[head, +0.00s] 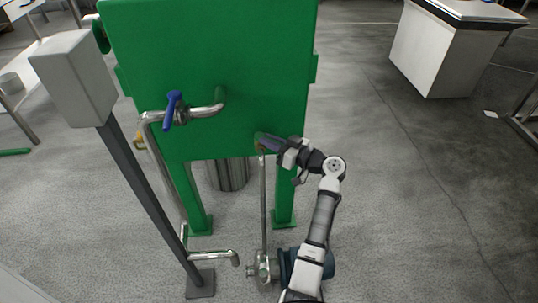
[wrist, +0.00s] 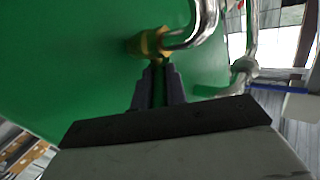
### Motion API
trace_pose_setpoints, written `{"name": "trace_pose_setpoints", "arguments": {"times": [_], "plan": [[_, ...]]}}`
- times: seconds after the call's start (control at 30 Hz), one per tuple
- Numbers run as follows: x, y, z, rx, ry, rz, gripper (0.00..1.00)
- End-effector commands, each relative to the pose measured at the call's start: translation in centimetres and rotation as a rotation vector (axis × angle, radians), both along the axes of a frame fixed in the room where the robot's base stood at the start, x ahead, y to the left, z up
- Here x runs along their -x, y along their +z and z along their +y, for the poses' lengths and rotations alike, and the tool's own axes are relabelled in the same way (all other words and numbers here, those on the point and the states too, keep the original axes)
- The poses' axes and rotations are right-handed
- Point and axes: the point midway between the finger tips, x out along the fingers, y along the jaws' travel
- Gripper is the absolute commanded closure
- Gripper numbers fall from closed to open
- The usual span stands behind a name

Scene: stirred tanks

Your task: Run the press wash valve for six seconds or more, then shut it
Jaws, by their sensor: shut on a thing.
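My gripper (head: 262,143) is at the lower right front of the green press body (head: 208,65), at the top of a thin vertical pipe (head: 263,205). In the wrist view its two dark fingers (wrist: 159,80) are close together, shut on a valve handle just below a brass fitting (wrist: 150,42). The handle is mostly hidden between the fingers, so its angle cannot be told. A bent shiny pipe (wrist: 205,22) leaves the brass fitting. No flowing water can be made out.
A blue-handled valve (head: 173,108) sits on a pipe left of my gripper, its handle crosswise to the pipe. A grey box on a post (head: 75,78) stands at left. Low pipework (head: 215,256) is near the floor. Open floor (head: 400,190) lies to the right.

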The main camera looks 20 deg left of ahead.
Motion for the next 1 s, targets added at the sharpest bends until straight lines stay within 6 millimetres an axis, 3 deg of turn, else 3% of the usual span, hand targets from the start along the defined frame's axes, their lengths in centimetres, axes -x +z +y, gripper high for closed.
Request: {"name": "trace_pose_setpoints", "arguments": {"times": [0.03, 0.5, 1.0], "plan": [[-0.35, -0.76, -0.05, -0.001, 0.034, -0.005, 1.00], [-1.20, -0.21, -0.06, -0.002, 0.279, -0.002, 1.00], [-1.29, 0.09, 0.03, -0.003, 0.323, 0.001, 1.00]]}}
